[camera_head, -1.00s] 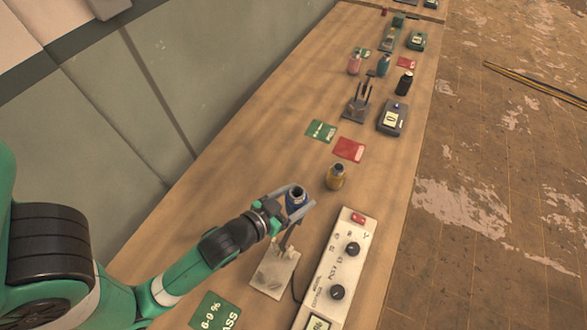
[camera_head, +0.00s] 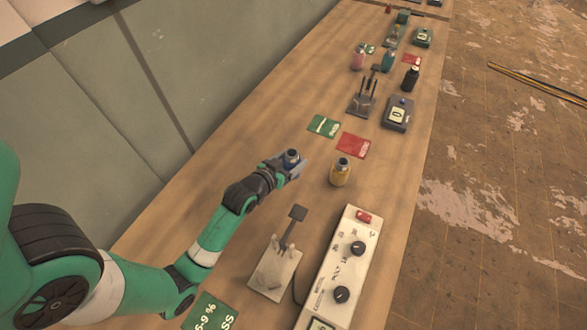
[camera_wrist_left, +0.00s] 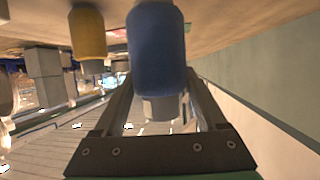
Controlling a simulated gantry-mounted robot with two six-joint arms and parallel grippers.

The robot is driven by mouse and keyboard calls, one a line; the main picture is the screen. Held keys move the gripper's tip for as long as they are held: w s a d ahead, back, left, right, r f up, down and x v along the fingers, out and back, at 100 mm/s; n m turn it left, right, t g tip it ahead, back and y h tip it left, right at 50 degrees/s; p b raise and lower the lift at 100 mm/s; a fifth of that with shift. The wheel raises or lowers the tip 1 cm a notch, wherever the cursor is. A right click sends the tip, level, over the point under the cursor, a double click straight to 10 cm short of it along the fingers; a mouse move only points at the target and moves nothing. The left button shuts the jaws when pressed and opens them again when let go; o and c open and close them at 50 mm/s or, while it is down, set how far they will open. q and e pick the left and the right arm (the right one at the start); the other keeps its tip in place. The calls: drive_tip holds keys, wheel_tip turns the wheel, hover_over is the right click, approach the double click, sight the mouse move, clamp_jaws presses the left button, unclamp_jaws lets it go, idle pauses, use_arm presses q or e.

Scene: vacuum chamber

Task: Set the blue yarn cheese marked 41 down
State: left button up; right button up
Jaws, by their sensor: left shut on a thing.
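The blue yarn cheese (camera_head: 290,158) is held in my left gripper (camera_head: 292,168), which is shut on it. In the left wrist view the blue body (camera_wrist_left: 157,50) fills the space between the two fingers (camera_wrist_left: 157,100). Its marking is not readable. In the head view it is over the bench, left of the yellow yarn cheese (camera_head: 340,172) and apart from it. I cannot tell whether its base touches the bench. The yellow one also shows in the left wrist view (camera_wrist_left: 87,33). My right gripper is not in view.
A green card (camera_head: 323,126) and a red card (camera_head: 353,145) lie beyond the gripper. Nearer are a pronged stand (camera_head: 275,270) and a control box with knobs (camera_head: 340,270). Farther along are a grey meter (camera_head: 397,114) and a black bottle (camera_head: 411,78).

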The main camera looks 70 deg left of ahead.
sight(294, 164)
use_arm(q)
drive_tip(key=shift+w+a+f, duration=0.4)
drive_tip(key=shift+a+f, duration=0.05)
drive_tip(key=shift+f, duration=0.25)
drive_tip(key=shift+w+a+f+b, duration=0.15)
drive_tip(key=shift+f+b, duration=0.7)
drive_tip(key=shift+f, duration=0.95)
drive_tip(key=shift+f, duration=0.1)
drive_tip(key=o, duration=1.4)
drive_tip(key=shift+r, duration=0.2)
drive_tip(key=p+v, duration=0.3)
drive_tip(key=v, duration=0.9)
drive_tip(key=shift+f, duration=0.1)
